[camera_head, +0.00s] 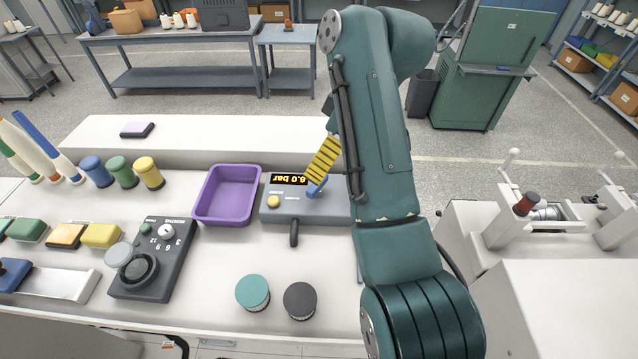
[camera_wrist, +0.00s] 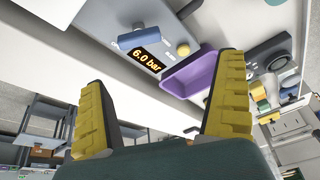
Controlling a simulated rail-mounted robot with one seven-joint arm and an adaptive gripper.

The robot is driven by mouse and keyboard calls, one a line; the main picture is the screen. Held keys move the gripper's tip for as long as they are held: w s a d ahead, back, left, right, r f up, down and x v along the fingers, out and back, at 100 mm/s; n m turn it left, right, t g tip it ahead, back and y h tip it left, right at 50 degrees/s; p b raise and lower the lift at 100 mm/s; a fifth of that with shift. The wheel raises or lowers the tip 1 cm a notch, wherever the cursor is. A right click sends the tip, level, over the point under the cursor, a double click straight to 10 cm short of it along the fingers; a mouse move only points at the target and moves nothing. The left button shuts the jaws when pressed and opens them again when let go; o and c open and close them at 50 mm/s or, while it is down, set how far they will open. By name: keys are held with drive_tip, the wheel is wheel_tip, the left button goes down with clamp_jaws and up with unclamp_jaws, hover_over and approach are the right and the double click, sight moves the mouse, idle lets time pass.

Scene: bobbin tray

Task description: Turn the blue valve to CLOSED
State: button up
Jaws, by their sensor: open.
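The blue valve (camera_head: 316,188) is on a grey control box (camera_head: 310,211) with a lit display reading 6.0 bar. In the head view my gripper hides part of it. In the wrist view the blue valve handle (camera_wrist: 138,36) shows as a bar on the box face, beside the display (camera_wrist: 147,60). Its label is too small to read. My gripper (camera_head: 319,172) is above the box, with its yellow fingers close to the valve in the head view. In the wrist view my gripper (camera_wrist: 165,72) is open and empty, the handle beyond its fingertips.
A yellow knob (camera_head: 274,202) and a black lever (camera_head: 294,233) are on the box. A purple tray (camera_head: 226,217) stands left of it. A teal round (camera_head: 252,291) and a dark round (camera_head: 299,299) are in front. A dial unit (camera_head: 152,262) is further left.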

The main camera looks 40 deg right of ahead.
sight(317, 188)
wheel_tip(317, 188, up, 3)
drive_tip(key=s+d, duration=0.1)
drive_tip(key=d, duration=0.2)
drive_tip(key=shift+m+t+h, duration=0.3)
drive_tip(key=p+x, duration=0.2)
drive_tip(key=x, duration=1.4)
drive_tip(key=shift+s+f, duration=0.15)
drive_tip(key=shift+f, duration=0.1)
drive_tip(key=c, duration=1.1)
